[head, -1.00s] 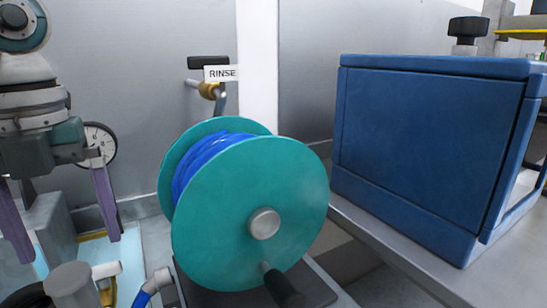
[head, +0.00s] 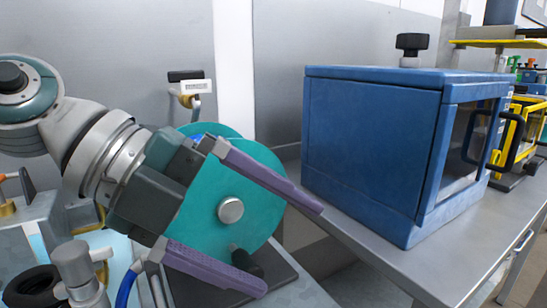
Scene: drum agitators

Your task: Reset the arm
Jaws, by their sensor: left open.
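My left gripper (head: 292,243) comes in from the left with its two purple fingers spread wide apart and nothing between them. It points to the right and slightly down. It is in front of a teal hose reel (head: 262,178) with blue hose and hides the reel's left and lower parts. I cannot tell how far the fingers are from the reel. My right gripper does not show.
A blue cabinet (head: 372,150) with a black-handled glass door stands on a metal bench (head: 440,262) at the right. Yellow-framed equipment (head: 515,130) is behind it. A tap with a label (head: 195,87) is on the wall. A grey metal fitting (head: 76,270) stands at lower left.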

